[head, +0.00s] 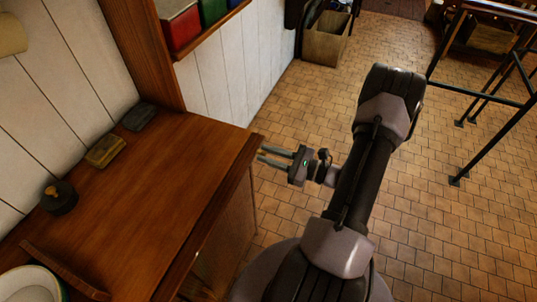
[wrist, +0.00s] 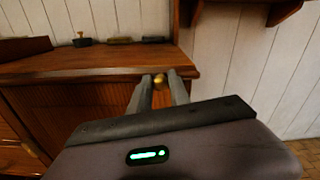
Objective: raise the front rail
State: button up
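The wooden counter (head: 150,190) has a dark wooden strip along its front edge, which looks like the front rail (head: 217,205). The rail lies about level with the counter top and does not stand above it. In the wrist view the rail (wrist: 90,73) runs across the counter front, with a round brass knob (wrist: 160,80) near its right end. My gripper (head: 262,155) is at the counter's front corner with its fingers pointing at the edge. In the wrist view my gripper (wrist: 160,78) is open, and the knob shows between its fingertips. I cannot tell whether they touch it.
On the counter are a dark round pot (head: 59,198), a yellow block (head: 105,150), a dark block (head: 139,117) and a pale bowl (head: 30,285). A shelf with coloured tins (head: 180,25) hangs behind. A bin (head: 326,40) and black railing (head: 490,95) stand on the otherwise open tiled floor.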

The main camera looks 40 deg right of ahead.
grip_shut()
dwell(1.1)
